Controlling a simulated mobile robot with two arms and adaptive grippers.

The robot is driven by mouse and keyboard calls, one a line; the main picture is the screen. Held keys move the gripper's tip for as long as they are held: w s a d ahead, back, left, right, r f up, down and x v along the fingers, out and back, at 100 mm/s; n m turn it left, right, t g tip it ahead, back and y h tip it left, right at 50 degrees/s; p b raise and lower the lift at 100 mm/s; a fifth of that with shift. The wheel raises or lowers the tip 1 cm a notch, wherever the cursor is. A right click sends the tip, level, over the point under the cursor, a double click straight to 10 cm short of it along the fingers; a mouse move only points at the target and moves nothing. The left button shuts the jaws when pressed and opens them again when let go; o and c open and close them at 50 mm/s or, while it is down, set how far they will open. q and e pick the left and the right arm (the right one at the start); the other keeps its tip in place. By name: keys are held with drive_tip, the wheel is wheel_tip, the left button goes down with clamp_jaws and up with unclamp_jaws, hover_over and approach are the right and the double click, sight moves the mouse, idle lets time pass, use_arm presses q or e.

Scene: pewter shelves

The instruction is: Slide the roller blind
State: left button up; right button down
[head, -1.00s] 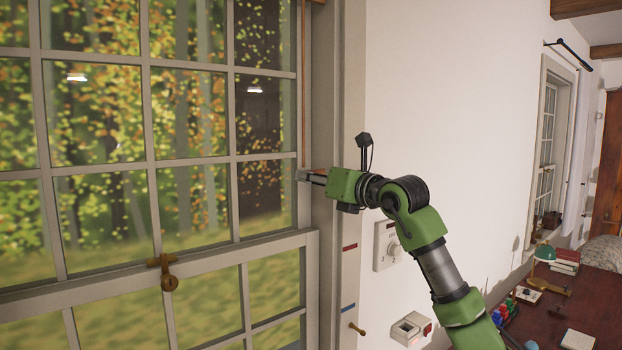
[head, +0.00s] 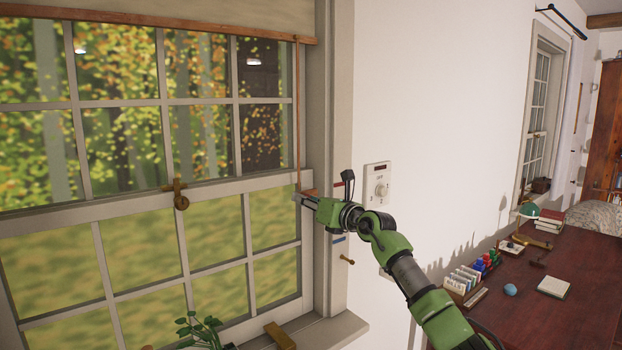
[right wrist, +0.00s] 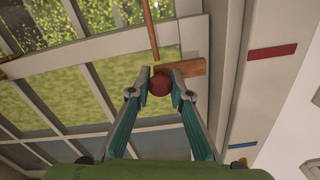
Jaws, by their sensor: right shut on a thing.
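The roller blind (head: 150,14) is a beige cloth across the top of the window, with a brown bottom bar (head: 140,37). A thin brown cord (head: 298,120) hangs at the right side of the window. In the right wrist view the cord (right wrist: 151,28) runs down to a dark red ball (right wrist: 159,84). My right gripper (head: 300,197) is shut on this ball, close to the right window frame at the height of the middle rail. Its fingers (right wrist: 159,88) press the ball from both sides. My left gripper is out of view.
A wooden piece (right wrist: 193,68) sits just behind the ball. A red mark (right wrist: 272,52) and a blue mark (head: 340,239) are on the window frame. A dial (head: 378,184) is on the wall. A plant (head: 203,331) stands below; a desk (head: 530,295) is at right.

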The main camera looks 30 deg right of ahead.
use_arm(q)
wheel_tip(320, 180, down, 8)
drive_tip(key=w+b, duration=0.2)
drive_tip(key=b, duration=0.5)
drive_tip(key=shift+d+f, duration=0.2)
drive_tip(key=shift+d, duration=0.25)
use_arm(e)
wheel_tip(320, 180, down, 16)
drive_tip(key=c, duration=1.8)
unclamp_jaws()
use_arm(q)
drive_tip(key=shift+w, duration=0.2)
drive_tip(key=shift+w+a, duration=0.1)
